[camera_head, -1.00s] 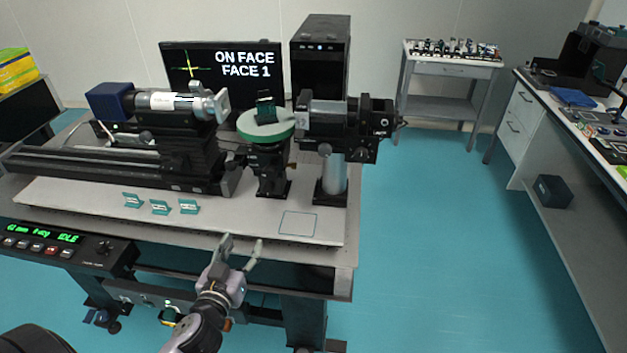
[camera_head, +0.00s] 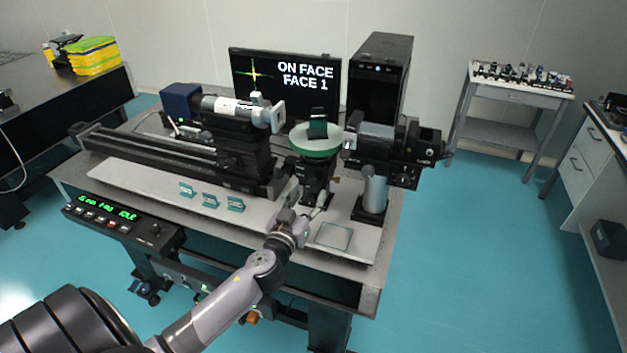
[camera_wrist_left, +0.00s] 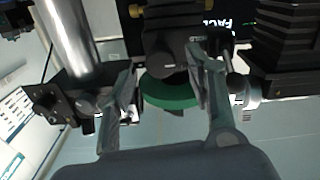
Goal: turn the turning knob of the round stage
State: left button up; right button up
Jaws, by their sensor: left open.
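The round stage has a pale green disc (camera_head: 315,141) on a black body, with a dark upright piece (camera_head: 318,123) on top. The disc also shows in the left wrist view (camera_wrist_left: 168,92), where the picture is upside down. A dark round knob (camera_wrist_left: 237,84) on a short stem shows there beside the right-hand finger; I cannot tell whether they touch. A brass-coloured knob (camera_wrist_left: 136,10) is at the top edge. My left gripper (camera_head: 309,198) is open and empty in front of the stage, its fingers pointing toward the stage body. My right gripper is not in view.
A black rail and lens barrel (camera_head: 228,106) stand left of the stage. A black instrument on a silver post (camera_head: 374,190) stands close at right. Small teal holders (camera_head: 210,201) lie on the board in front. The monitor (camera_head: 285,76) reads "ON FACE FACE 1".

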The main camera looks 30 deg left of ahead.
aim_at(312, 188)
pick_arm(q)
jog(key=shift+p+x, duration=0.4)
jog(key=shift+x, duration=1.95)
jog(key=c, duration=1.2)
